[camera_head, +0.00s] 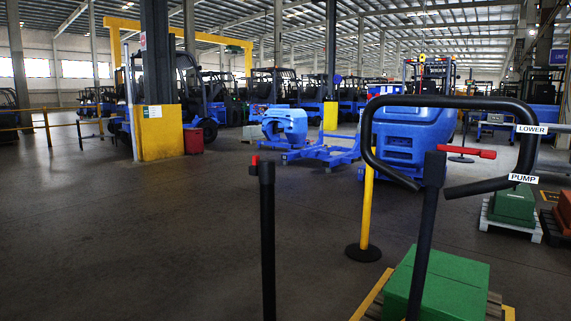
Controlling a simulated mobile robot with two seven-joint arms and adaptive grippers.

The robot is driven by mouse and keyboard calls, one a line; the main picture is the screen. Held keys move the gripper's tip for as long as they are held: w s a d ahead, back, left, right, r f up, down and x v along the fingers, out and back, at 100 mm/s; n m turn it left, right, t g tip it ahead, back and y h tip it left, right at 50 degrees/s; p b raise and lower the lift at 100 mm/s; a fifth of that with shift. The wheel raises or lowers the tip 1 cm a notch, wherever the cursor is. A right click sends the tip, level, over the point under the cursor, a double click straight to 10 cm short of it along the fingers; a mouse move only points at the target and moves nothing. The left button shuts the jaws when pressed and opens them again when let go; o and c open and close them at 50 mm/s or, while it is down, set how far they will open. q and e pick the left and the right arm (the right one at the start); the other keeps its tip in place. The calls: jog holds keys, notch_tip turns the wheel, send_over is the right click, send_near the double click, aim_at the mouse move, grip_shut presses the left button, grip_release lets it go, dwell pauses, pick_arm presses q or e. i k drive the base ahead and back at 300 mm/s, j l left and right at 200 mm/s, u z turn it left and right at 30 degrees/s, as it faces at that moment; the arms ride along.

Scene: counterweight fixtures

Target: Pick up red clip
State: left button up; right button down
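Two small red parts could be the red clip, and I cannot tell which is meant. One is a longer red piece (470,151) that sticks out to the right near the top of a black post (426,225). The other is a small red tip (255,160) at the upper left of a second black post (267,240). Neither of my grippers shows in the head view, and nothing is seen touching either red part.
A black looped handle (455,102) labelled LOWER and PUMP arches at the right. A green block (440,285) sits on a pallet at the front right. A yellow post (367,215) stands behind it. Blue machines (408,135) stand farther back. The left floor is clear.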

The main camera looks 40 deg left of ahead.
aim_at(255, 159)
jog(key=i+j+z, duration=0.15)
jog(key=j, duration=0.2)
jog(key=i+j+z, duration=0.1)
jog(key=j, duration=0.25)
jog(key=i+j+z, duration=0.15)
jog(key=j, duration=0.25)
jog(key=i+j, duration=0.1)
jog(key=j, duration=0.25)
jog(key=i+j, duration=0.1)
jog(key=j, duration=0.3)
jog(key=i+j+z, duration=0.1)
jog(key=j, duration=0.25)
